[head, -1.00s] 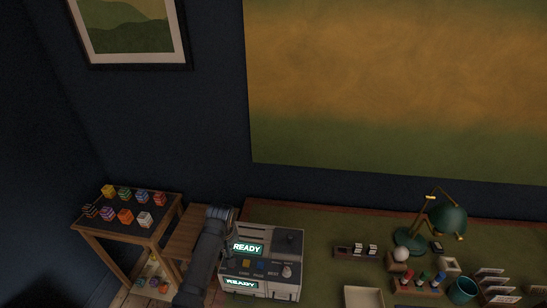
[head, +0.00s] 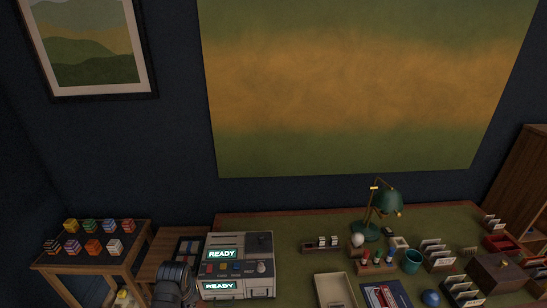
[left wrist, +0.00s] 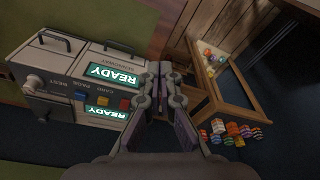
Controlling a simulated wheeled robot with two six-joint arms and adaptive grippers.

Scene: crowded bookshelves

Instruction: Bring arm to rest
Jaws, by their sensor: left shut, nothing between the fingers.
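My left gripper (left wrist: 166,82) is shut and empty in the left wrist view, its fingers close together. It is in front of a grey machine (left wrist: 60,62) with two lit READY screens and coloured buttons. In the head view part of my left arm (head: 175,285) shows at the bottom edge, just left of the machine (head: 256,247); the fingers cannot be made out there. My right gripper is not in view.
A wooden side table (head: 131,242) with several coloured cubes stands at the left. The green-topped desk (head: 285,233) holds a lamp (head: 387,200), a pale tray (head: 333,291), a teal cup (head: 412,262) and card holders. A wooden cabinet (head: 525,175) stands at the right.

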